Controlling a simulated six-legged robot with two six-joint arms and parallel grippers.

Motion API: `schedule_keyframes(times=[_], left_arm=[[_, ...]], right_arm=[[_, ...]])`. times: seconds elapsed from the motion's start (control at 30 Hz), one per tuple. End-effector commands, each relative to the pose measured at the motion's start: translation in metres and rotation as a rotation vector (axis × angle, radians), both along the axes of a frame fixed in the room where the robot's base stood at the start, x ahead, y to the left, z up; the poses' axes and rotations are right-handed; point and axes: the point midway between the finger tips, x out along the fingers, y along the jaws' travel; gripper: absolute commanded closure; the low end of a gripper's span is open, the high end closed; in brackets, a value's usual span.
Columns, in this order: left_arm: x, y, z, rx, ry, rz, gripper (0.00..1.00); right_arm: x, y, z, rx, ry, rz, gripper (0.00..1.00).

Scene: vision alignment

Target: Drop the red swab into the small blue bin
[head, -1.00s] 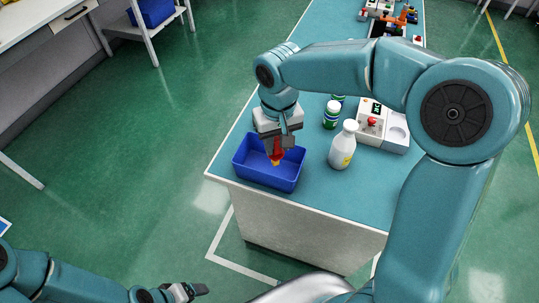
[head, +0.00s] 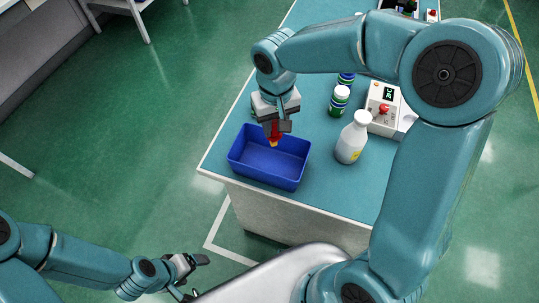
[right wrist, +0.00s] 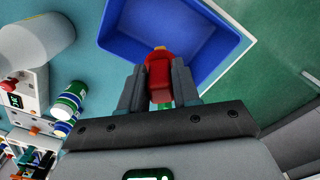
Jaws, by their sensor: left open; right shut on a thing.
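The small blue bin (head: 268,166) stands open and looks empty on the near left corner of the teal bench top. It also shows at the top of the right wrist view (right wrist: 198,56). My right gripper (head: 277,127) is shut on the red swab (head: 275,133), which points down with a yellowish tip. The swab shows between the fingers in the right wrist view (right wrist: 159,72). In the head view it overlaps the back part of the bin; its exact height cannot be told. My left gripper (head: 196,275) is open and empty at the lower left, away from the bench.
A white bottle (head: 352,140) stands right of the bin. Green-and-white jars (head: 338,101) stand behind it. A white device with a red button (head: 383,107) is further right. The bench's left edge is close to the bin; green floor (head: 140,150) lies open beyond.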

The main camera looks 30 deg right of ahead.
Motion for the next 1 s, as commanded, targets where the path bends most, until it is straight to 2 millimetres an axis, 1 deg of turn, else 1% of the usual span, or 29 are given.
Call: schedule_keyframes(times=[0.03, 0.33, 0.47, 0.7, 0.73, 0.8, 1.0], left_arm=[[0.0, 0.0, -0.008, 0.0, 0.0, 0.0, 0.16], [0.0, 0.0, -0.037, 0.0, 0.0, 0.0, 0.16], [0.0, 0.0, -0.041, 0.0, 0.0, 0.0, 0.16], [0.0, 0.0, -0.04, 0.0, 0.0, 0.0, 0.16], [0.0, 0.0, -0.04, 0.0, 0.0, 0.0, 0.16], [0.0, 0.0, -0.04, 0.0, 0.0, 0.0, 0.16], [0.0, 0.0, -0.04, 0.0, 0.0, 0.0, 0.16]], right_arm=[[-0.001, 0.001, -0.009, 0.0, 0.001, 0.001, 0.93], [-0.001, 0.002, -0.047, -0.001, 0.001, 0.0, 0.93], [0.0, 0.001, -0.053, 0.0, 0.0, 0.0, 0.93], [0.002, 0.001, -0.052, 0.0, 0.001, 0.0, 0.93], [0.002, 0.001, -0.052, 0.0, 0.001, 0.0, 0.59], [0.003, 0.0, -0.052, 0.0, 0.001, 0.0, 0.39], [0.003, 0.0, -0.052, 0.0, 0.001, 0.0, 0.39]])
